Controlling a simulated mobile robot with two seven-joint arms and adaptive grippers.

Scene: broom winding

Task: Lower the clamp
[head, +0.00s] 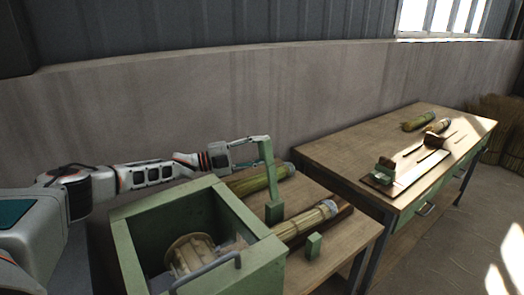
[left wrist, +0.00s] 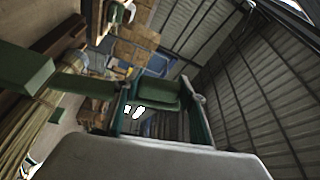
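The clamp (head: 271,183) is a green bar standing tilted at the right side of a green box-like machine, with a block at its lower end above the straw bundles. My left gripper (head: 262,149) reaches in from the left at the clamp's top end, its fingers spread apart around it. In the left wrist view the clamp (left wrist: 84,82) runs in from the left to between the fingers of my left gripper (left wrist: 158,93). Whether both fingers touch it is hard to tell. My right gripper is not in view.
The green machine (head: 122,240) holds a round spool-like part (head: 188,252) and has a grey handle. A straw bundle (head: 305,220) lies on the near table beside a small green block (head: 314,246). A second table (head: 335,150) at right carries more bundles and a wooden board.

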